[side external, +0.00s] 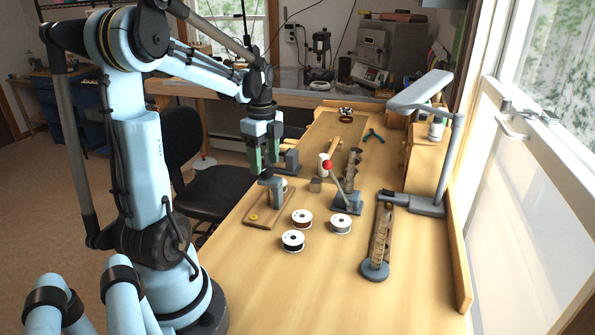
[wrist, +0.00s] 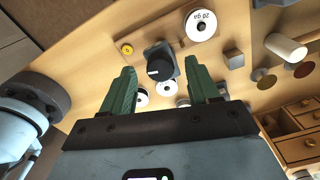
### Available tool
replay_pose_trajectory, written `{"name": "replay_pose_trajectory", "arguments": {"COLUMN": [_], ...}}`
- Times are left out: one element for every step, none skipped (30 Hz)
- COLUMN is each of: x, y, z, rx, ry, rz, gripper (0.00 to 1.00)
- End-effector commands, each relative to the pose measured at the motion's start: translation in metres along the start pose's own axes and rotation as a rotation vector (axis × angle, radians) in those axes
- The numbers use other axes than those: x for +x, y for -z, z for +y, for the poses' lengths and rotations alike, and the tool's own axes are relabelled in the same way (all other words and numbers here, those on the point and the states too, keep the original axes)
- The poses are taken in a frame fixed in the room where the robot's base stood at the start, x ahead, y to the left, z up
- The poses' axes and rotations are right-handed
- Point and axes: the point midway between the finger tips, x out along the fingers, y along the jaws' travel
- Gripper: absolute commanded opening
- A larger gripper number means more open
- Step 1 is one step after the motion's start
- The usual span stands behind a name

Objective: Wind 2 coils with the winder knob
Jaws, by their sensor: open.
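The winder in the side view is a grey block (side external: 277,194) on a small wooden base (side external: 262,217) with a yellow disc (side external: 254,217). In the wrist view its black knob (wrist: 160,69) with a white mark shows between my fingers. My gripper (side external: 264,169) has green fingers pointing down, just above the winder. In the wrist view my gripper (wrist: 164,72) is open with the fingers apart and nothing held. The fingers appear clear of the knob.
A ring mandrel on a round base (side external: 375,269) and a lamp (side external: 428,204) are farther right. Blue pliers (side external: 374,135) lie behind. The bench front (side external: 300,295) is clear.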

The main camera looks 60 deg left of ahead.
Motion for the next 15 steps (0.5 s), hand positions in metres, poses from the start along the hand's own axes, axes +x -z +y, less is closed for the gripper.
{"name": "replay_pose_trajectory", "arguments": {"x": [-0.007, -0.012, -0.018, -0.024, -0.029, -0.035, -0.04, -0.045, -0.052, -0.057, -0.062, -0.068, -0.073, -0.077, -0.082], "y": [0.0, 0.0, 0.0, 0.0, 0.0, 0.0, 0.0, 0.0, 0.0, 0.0, 0.0, 0.0, 0.0, 0.0, 0.0], "z": [0.001, 0.001, 0.0, 0.0, 0.001, 0.001, 0.001, 0.0, 0.001, 0.001, 0.001, 0.0, 0.0, 0.0, 0.001], "rx": [0.0, 0.0, 0.0, 0.0, 0.0, 0.0, 0.0, 0.0, 0.0, 0.0, 0.0, 0.0, 0.0, 0.0, 0.0], "ry": [0.0, 0.0, 0.0, 0.0, 0.0, 0.0, 0.0, 0.0, 0.0, 0.0, 0.0, 0.0, 0.0, 0.0, 0.0], "rz": [0.0, 0.0, 0.0, 0.0, 0.0, 0.0, 0.0, 0.0, 0.0, 0.0, 0.0, 0.0, 0.0, 0.0, 0.0], "gripper": [0.6, 0.6, 0.6, 0.6, 0.6, 0.6, 0.6, 0.6, 0.6, 0.6, 0.6, 0.6, 0.6, 0.6, 0.6]}}
